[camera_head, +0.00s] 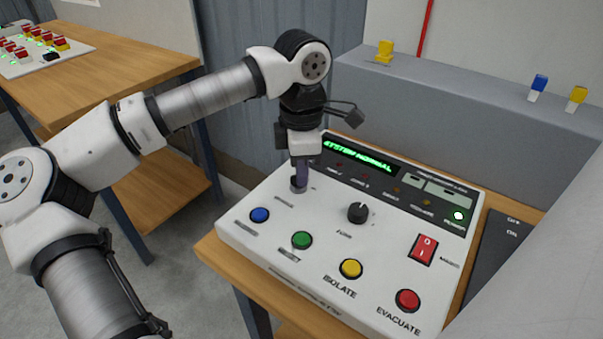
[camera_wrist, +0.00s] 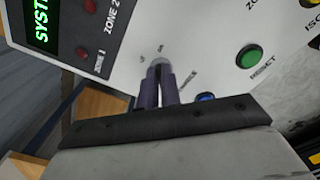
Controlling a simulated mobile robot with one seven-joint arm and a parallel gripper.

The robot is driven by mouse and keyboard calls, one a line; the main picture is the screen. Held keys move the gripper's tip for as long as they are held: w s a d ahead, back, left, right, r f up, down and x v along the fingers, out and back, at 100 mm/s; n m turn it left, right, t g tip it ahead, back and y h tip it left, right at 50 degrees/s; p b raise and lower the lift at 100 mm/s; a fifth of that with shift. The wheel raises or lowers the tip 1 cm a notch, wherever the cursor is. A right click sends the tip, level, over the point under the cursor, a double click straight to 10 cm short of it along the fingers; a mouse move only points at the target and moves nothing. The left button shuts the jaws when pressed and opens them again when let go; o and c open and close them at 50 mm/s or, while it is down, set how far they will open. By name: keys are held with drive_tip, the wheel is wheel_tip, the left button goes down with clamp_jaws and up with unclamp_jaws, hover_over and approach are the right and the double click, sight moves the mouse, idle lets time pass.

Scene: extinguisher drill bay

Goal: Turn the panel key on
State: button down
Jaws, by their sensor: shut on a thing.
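The white control panel (camera_head: 322,211) lies on a wooden bench, with a lit display (camera_head: 358,157) reading SYSTEM NORMAL. My gripper (camera_head: 299,184) points down at the panel's left part, above the blue button. Its two dark fingers are shut at the key switch (camera_head: 299,190). In the wrist view my gripper (camera_wrist: 159,72) has its fingertips close together over a grey round part of the switch (camera_wrist: 160,60). The key itself is hidden between the fingers, so I cannot tell its angle well. Small marks show on the panel just beyond the fingertips.
Near my gripper are a blue button (camera_head: 259,215), a green button (camera_head: 302,240) and a black knob (camera_head: 358,212). Further right are a yellow button (camera_head: 351,268), a red rocker switch (camera_head: 423,249) and a red button (camera_head: 407,300). A grey ledge (camera_head: 450,110) stands behind.

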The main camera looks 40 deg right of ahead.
drive_tip(key=shift+m+b, duration=0.3)
drive_tip(key=shift+m, duration=0.8)
drive_tip(key=c, duration=1.6)
unclamp_jaws()
drive_tip(key=shift+s, duration=0.1)
wheel_tip(320, 180, up, 14)
drive_tip(key=shift+f, duration=0.1)
